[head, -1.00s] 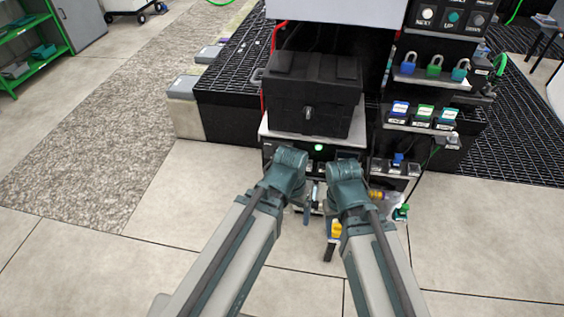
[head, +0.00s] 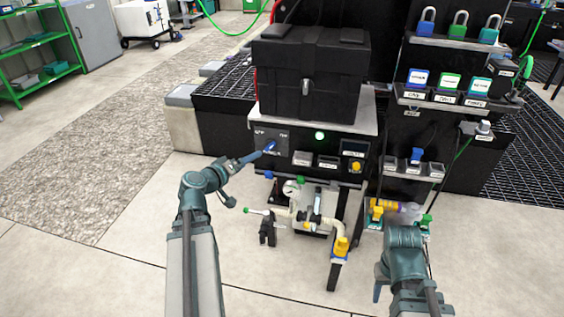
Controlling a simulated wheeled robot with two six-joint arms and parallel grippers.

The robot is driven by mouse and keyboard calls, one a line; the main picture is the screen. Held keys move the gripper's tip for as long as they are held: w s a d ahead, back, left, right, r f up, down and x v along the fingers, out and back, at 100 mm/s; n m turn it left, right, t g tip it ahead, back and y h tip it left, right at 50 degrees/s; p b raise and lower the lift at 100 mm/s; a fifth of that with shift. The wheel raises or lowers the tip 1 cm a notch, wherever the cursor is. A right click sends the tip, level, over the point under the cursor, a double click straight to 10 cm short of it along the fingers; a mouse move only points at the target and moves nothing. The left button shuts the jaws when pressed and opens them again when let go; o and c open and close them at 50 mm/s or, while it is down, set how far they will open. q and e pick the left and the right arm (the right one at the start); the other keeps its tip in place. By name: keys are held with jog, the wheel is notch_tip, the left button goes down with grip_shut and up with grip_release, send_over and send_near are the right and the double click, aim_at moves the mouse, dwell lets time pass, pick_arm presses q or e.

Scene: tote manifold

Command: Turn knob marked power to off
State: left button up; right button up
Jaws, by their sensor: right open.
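The blue power knob (head: 270,146) sits on a dark square plate at the left of the panel front, below the black box. Small white lettering is above it: the left mark looks like OFF, the right one is too small to read surely. The knob's handle appears tilted toward the upper right. My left gripper (head: 247,159) is just left of and below the knob, close to it; whether they touch is unclear, and its jaw opening cannot be made out. My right gripper (head: 380,283) is open, low at the right, away from the panel.
The panel (head: 340,148) also carries a green light (head: 320,136) and a yellow knob (head: 356,166). A black box (head: 311,80) stands above. Pipes and valves (head: 318,212) stick out below. A shelf rack with padlocks (head: 459,25) stands right. Floor at left is clear.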

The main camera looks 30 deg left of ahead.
aim_at(268, 148)
pick_arm(q)
jog(key=shift+a, duration=0.5)
jog(key=b+x, duration=0.1)
jog(key=x, duration=0.5)
jog(key=b+x, duration=0.2)
jog(key=x, duration=0.4)
jog(key=shift+w+a, duration=0.15)
jog(key=shift+a, duration=0.05)
jog(key=shift+b+x, duration=0.35)
jog(key=shift+x, duration=0.4)
jog(key=shift+n, duration=0.3)
jog(key=c, duration=1.4)
